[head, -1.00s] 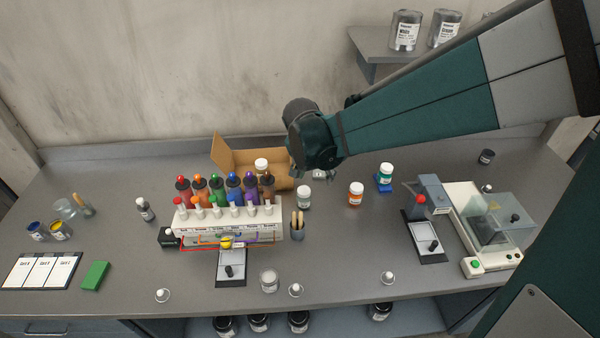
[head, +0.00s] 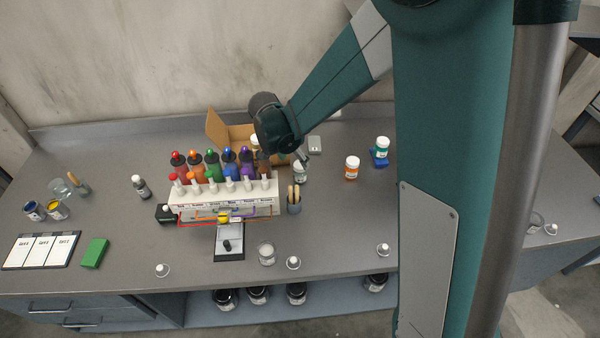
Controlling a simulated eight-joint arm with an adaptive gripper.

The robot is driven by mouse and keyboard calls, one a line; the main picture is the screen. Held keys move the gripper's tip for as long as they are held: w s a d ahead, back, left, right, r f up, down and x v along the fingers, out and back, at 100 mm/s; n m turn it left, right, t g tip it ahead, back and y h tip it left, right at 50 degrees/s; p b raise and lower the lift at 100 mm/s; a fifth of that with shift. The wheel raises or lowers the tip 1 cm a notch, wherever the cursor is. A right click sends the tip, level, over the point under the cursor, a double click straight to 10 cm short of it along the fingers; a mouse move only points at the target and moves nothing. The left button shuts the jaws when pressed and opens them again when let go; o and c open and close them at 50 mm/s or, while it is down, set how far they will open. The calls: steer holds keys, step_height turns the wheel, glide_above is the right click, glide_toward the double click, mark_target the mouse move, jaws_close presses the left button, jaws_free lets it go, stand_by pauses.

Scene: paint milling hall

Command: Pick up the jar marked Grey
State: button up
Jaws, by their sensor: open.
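A small grey jar with a white lid (head: 300,175) stands on the bench just right of the bottle rack. Its label is too small to read; its colour fits the Grey jar. My gripper (head: 296,156) is at the end of my arm, pointing down close above and behind this jar. It is open and seems empty. The wrist hides most of the fingers, and I cannot tell whether they touch the jar.
The cardboard box (head: 217,131) is behind.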

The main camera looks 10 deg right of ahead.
mark_target(299, 165)
steer(key=shift+x, duration=1.3)
steer(key=shift+f, duration=0.15)
steer(key=shift+x, duration=2.5)
steer(key=shift+a, duration=0.1)
steer(key=c, duration=1)
